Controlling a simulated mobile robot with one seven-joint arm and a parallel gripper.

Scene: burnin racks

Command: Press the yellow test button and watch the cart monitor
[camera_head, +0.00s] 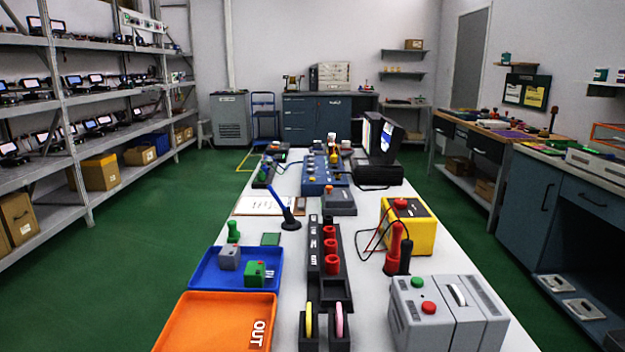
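A blue control box (318,178) stands on the far half of the long white bench. Small knobs and a yellow spot (333,158) show at its far end; the spot may be the yellow button, but it is too small to tell. A black monitor (384,138) stands behind and right of the box, on the bench's right side. Its screen is turned left, seen at a steep angle, with coloured vertical bars. Whether this is the cart monitor I cannot tell. My gripper is not in view.
The white bench (377,280) is crowded: an orange tray (205,325), a blue tray (205,270), a yellow box (425,232) with cables, and a grey box (420,312) with green and red buttons. Shelving (80,150) lines the left. Green floor (130,235) is clear left of the bench.

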